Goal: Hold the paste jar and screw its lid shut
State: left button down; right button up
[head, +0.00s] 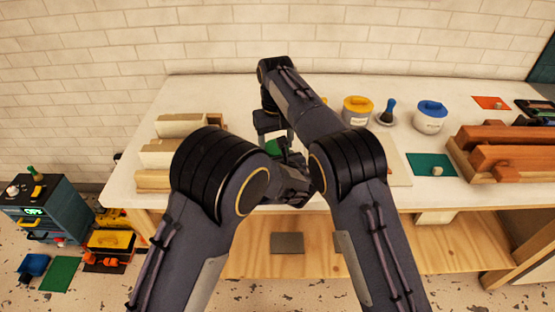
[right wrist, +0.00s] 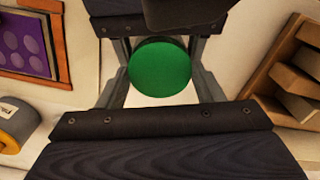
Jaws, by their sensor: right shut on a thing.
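The green lid (right wrist: 160,67) shows as a round disc between the fingers of my right gripper (right wrist: 160,75) in the right wrist view. The right gripper is shut on it. In the head view only a small part of the green lid (head: 274,147) shows, below the right gripper (head: 274,132). The paste jar's body is hidden beneath the lid and behind my arms, so I cannot tell how the lid sits on it. My left gripper (head: 290,170) is close below and beside the right one, mostly hidden by its own arm. Its fingers do not show clearly.
A yellow-lidded jar (head: 357,110), a mortar with blue pestle (head: 388,112) and a blue-lidded jar (head: 431,117) stand behind to the right. A wooden rack (head: 460,160) holds reddish blocks. Cream blocks (head: 180,125) lie at left. A green mat (head: 425,165) lies at right.

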jog(key=m, duration=0.3)
jog(key=o, duration=1.1)
jog(key=shift+r, duration=2.25)
